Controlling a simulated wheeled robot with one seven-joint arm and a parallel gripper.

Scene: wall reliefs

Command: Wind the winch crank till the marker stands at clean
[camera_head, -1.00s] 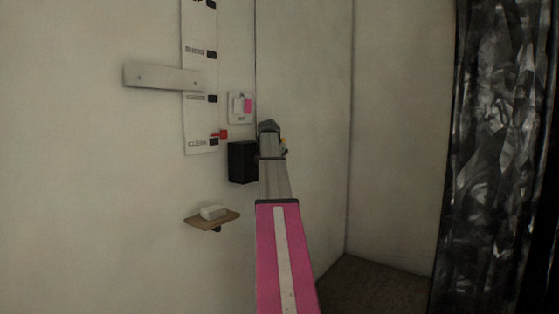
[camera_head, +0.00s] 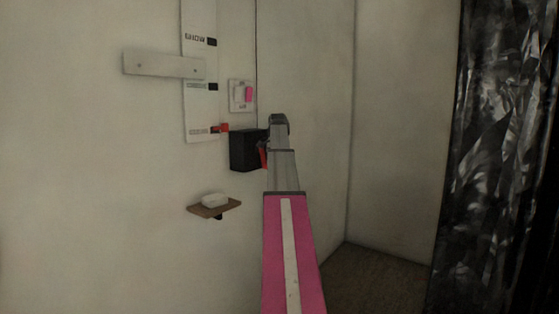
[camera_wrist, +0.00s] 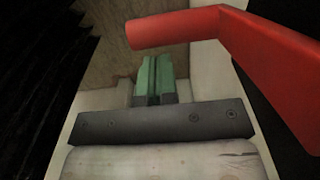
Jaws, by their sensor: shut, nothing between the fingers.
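The white scale strip (camera_head: 201,108) hangs on the wall with dark ticks and labels. The red marker (camera_head: 221,127) is about level with the lowest tick, whose label appears to read clean. The black winch box (camera_head: 246,150) is fixed below and right of the strip. Part of the red crank (camera_head: 264,155) shows between the box and my arm. In the wrist view the crank's red grip and bent arm (camera_wrist: 180,28) cross the top right. My gripper (camera_wrist: 155,78) has green fingers shut together, empty, below the grip in the picture. Whether they touch it is unclear.
A grey plate (camera_head: 163,65) crosses the strip. A switch plate (camera_head: 236,95) is above the box. A dark shiny curtain (camera_head: 495,150) hangs at right.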

